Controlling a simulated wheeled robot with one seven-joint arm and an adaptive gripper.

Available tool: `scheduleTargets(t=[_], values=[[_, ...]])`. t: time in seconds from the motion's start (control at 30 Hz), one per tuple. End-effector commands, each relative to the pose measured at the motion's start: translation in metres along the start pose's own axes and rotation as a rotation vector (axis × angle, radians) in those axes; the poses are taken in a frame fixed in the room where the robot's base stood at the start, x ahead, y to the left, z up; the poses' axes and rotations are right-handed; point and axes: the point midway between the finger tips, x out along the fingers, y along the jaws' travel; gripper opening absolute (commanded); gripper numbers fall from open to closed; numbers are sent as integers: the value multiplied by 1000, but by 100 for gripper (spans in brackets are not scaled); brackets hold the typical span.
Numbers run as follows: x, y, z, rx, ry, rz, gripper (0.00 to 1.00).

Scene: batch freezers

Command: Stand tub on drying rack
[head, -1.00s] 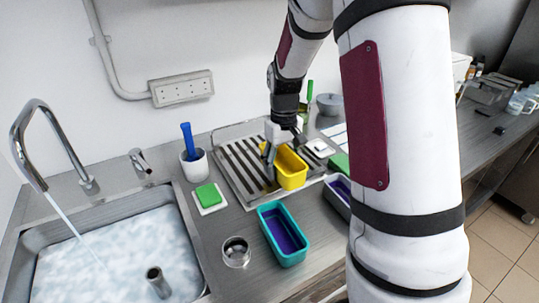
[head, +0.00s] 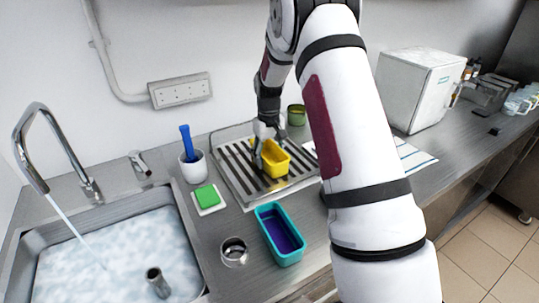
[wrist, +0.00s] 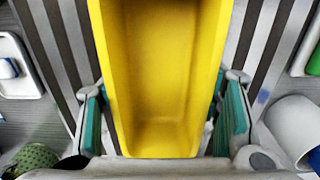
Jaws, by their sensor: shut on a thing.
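The yellow tub (head: 278,167) is at the drying rack (head: 231,171), over the right part of its dark slats. Its open side faces up in the head view. My gripper (head: 266,148) is shut on the yellow tub. In the wrist view, teal finger pads flank the tub's walls, and I look into its empty yellow interior (wrist: 165,70). Rack slats show on both sides of the tub there. The tub's underside is hidden, so I cannot tell whether it touches the slats.
A teal tub with purple inside (head: 281,233) stands in front of the rack. A green sponge (head: 207,196), a white cup with a blue brush (head: 194,168) and a metal ring (head: 234,252) are left. A green pot (head: 296,115) stands behind. The sink (head: 105,245) has running water.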

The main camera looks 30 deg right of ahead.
Motion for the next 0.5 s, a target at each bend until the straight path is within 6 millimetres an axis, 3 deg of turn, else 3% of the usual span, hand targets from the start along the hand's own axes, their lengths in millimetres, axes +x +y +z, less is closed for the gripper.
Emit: scheduleTargets(t=[0.3,0.33,0.4,0.5], values=[[3,0,0,0,1,0,24],[3,0,0,0,1,0,61],[2,0,0,0,1,0,77],[2,0,0,0,1,0,78]])
